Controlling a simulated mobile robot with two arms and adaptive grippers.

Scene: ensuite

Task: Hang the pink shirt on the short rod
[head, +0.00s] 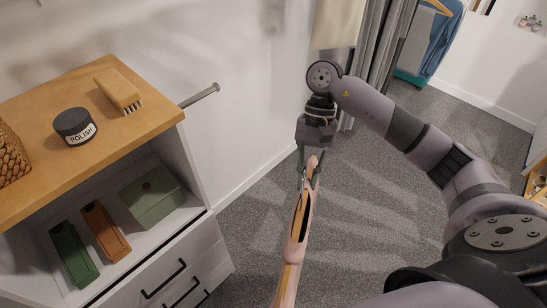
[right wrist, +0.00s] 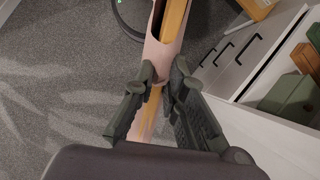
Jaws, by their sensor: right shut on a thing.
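The pink shirt (head: 290,272) hangs on a wooden hanger (head: 298,222), seen nearly edge-on from above in the head view. My right gripper (head: 309,178) is shut on the shirt and hanger near their far end. In the right wrist view, the fingers (right wrist: 159,88) close around the pink cloth (right wrist: 153,48) and the wooden hanger (right wrist: 174,20). The short rod (head: 201,94) is a metal peg at the wall beside the cabinet, left of my right gripper and apart from the shirt. The hanger's hook is not clear. My left gripper is out of view.
A cabinet (head: 165,130) stands at the left, with a brush (head: 118,91), a polish tin (head: 74,126) and a basket (head: 12,158) on top. Its shelf holds boxes. A grey curtain (head: 376,45) and blue garment (head: 440,42) are behind. The carpet (head: 365,200) between is clear.

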